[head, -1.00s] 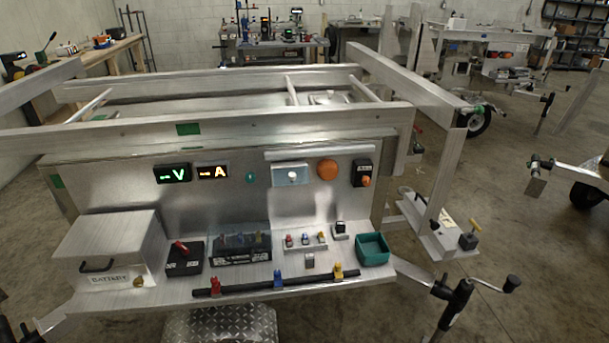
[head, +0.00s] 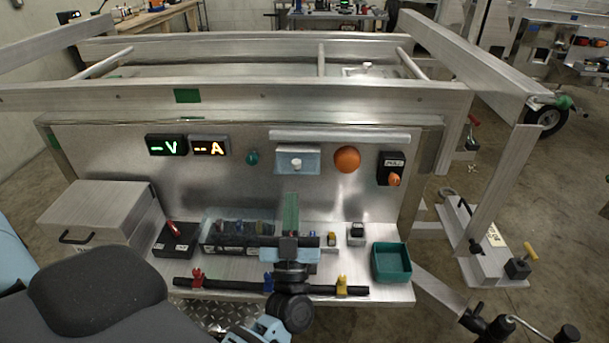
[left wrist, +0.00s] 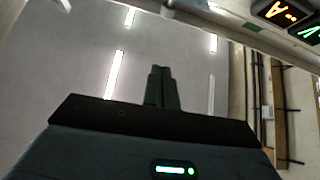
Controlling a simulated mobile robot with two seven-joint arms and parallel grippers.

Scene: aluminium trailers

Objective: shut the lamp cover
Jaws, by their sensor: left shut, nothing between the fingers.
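A long pale metal strip (head: 340,135) runs along the upper right of the panel, above a round orange lamp (head: 347,159); it looks like a raised cover seen nearly edge-on, but I cannot tell its hinge. My left gripper (head: 291,200) comes in from below, its green fingers pointing up in front of the panel, below the switch plate and lower left of the lamp. The fingers are pressed together and empty. In the left wrist view the shut fingers (left wrist: 162,75) show against the ceiling. My right gripper is not in view.
A metal battery box (head: 95,215), a black terminal block (head: 235,232) and a teal tray (head: 391,262) stand on the shelf. A black bar with coloured clips (head: 325,290) lies at its front edge. The trailer frame's rail (head: 230,100) crosses above the panel.

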